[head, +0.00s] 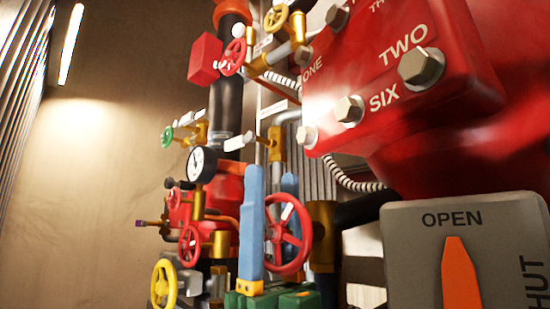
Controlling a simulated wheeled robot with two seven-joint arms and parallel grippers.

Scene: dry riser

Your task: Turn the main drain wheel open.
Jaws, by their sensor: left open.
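Several handwheels show on the riser pipework, and no label that I can read names the main drain wheel. The largest is a red wheel (303,248) with a small white tag, at the lower middle. My left gripper (272,174) has two upright blue fingers on a green base and is open. Its near finger overlaps the red wheel's left rim in the picture, and its far finger shows behind the wheel. I cannot tell whether either touches the rim. My right gripper is not in view.
A red bolted housing (350,65) and a grey plate (410,240) with an orange pointer at OPEN fill the right. Left are a yellow wheel (155,284), a smaller red wheel (183,252), a green wheel (167,137) and a gauge (201,165). The far left is free.

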